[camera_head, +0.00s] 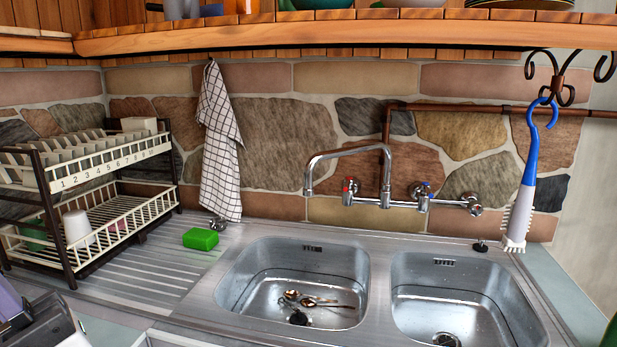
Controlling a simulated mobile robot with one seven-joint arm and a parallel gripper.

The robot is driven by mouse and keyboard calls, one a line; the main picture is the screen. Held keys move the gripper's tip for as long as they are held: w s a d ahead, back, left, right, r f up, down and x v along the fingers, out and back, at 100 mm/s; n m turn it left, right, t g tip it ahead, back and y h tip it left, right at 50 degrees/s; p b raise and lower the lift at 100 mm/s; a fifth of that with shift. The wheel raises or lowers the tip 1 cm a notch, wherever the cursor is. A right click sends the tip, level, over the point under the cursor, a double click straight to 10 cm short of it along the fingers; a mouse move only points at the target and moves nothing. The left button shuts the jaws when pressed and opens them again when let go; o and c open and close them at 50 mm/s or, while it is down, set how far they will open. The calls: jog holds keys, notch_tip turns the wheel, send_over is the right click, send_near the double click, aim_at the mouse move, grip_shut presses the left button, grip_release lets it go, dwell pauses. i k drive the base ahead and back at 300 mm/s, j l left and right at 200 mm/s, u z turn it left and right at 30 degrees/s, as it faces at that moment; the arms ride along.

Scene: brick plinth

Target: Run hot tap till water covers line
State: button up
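The wall-mounted tap (352,165) has a long spout that hangs over the left basin. Its hot handle (348,190) has a red mark and is on the left; the cold handle (423,193), marked blue, is on the right. No water stream shows under the spout. The left basin (262,262) holds several metal spoons (308,299) near its drain (299,317). I cannot make out a separate fill line; a faint edge runs around the basin wall. My gripper is not in view.
A green sponge (201,239) lies left of the left basin. A dish rack (100,240) stands at far left. A checked towel (219,150) hangs on the wall. A brush (524,190) hangs at right above the right basin (460,290). A wooden shelf (330,37) juts out overhead.

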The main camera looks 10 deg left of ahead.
aim_at(348, 183)
jog(key=i+l, duration=0.7)
jog(key=l, duration=0.15)
